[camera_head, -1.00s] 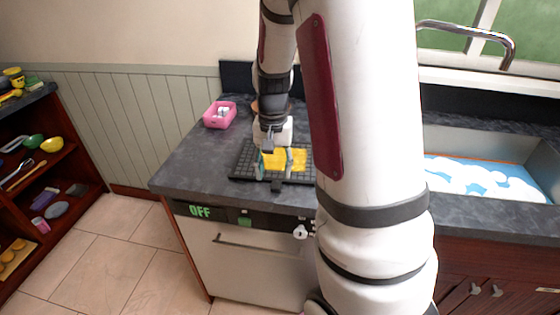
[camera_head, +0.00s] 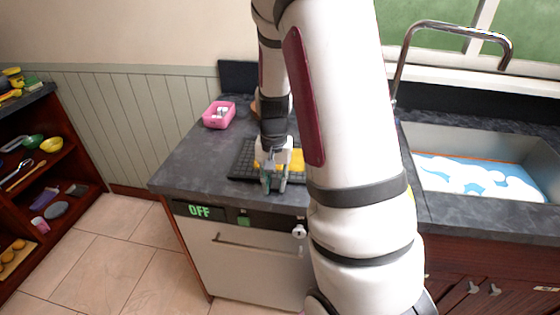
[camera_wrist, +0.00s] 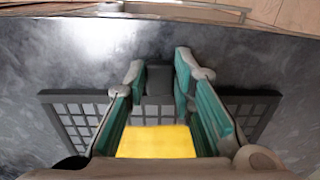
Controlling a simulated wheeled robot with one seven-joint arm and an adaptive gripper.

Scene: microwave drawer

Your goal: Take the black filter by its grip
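The black filter (camera_head: 243,160) is a flat dark grid lying on the grey counter. In the wrist view its grid (camera_wrist: 75,115) shows on both sides of my fingers. Its grip, a short black tab (camera_wrist: 160,79), sticks out from the middle of its front edge. My gripper (camera_head: 274,186) is at this front edge, with one finger on each side of the tab. In the wrist view the fingertips (camera_wrist: 161,72) are close against the tab's sides, and the gripper looks shut on it. In the head view the fingers hide the tab.
A yellow piece (camera_head: 295,160) lies on the filter, behind my fingers. A pink container (camera_head: 219,115) stands at the counter's back left. Below is a white-fronted appliance (camera_head: 245,260) marked OFF. A sink (camera_head: 465,145) is at the right. The counter left of the filter is clear.

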